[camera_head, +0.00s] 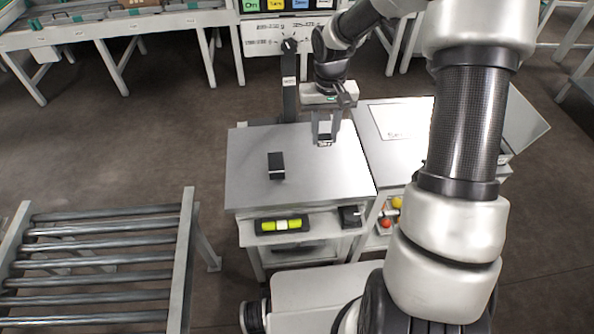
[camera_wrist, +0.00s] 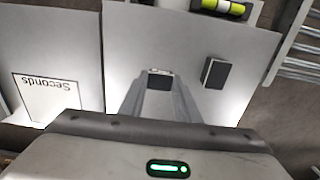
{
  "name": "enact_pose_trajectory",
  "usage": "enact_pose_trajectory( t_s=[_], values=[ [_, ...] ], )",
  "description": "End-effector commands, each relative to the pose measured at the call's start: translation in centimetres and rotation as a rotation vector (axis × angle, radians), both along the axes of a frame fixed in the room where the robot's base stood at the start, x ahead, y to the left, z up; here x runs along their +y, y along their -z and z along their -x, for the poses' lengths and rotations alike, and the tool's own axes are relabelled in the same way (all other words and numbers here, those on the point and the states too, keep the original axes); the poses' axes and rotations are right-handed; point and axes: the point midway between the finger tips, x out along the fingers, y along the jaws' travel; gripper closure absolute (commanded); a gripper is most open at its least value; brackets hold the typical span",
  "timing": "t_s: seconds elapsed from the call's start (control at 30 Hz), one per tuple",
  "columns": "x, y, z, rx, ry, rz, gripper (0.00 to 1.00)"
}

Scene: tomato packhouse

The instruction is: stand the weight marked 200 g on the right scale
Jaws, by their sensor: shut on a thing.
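My gripper (camera_head: 325,140) is over the right part of the grey worktop (camera_head: 245,185), fingers pointing down. It is shut on a small dark block, which shows between the fingertips in the wrist view (camera_wrist: 158,83). The block has a pale edge; I cannot read any mark on it. I cannot tell whether it touches the worktop. A second dark block (camera_head: 276,166) with a pale side stands apart, left of my gripper in the head view. It also shows in the wrist view (camera_wrist: 215,73), right of the fingers. I cannot make out a scale for certain.
A dark post (camera_head: 289,95) rises behind the worktop. A shelf below holds a yellow-green bar device (camera_head: 281,225) and a black box (camera_head: 351,216). A sheet reading "Seconds" (camera_wrist: 48,97) lies on the neighbouring surface. A roller conveyor (camera_head: 100,252) stands at left. The worktop's left part is clear.

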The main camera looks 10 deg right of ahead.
Motion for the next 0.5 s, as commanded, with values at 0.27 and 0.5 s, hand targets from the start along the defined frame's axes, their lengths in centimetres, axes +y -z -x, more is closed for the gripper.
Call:
enact_pose_trajectory(
  t_s=[0.27, 0.5],
  values=[
    [0.1, 3.5, -0.1, 0.005, 0.0, -0.003, 0.98],
    [0.1, 6.6, -0.2, 0.002, -0.001, -0.003, 0.98]
  ],
)
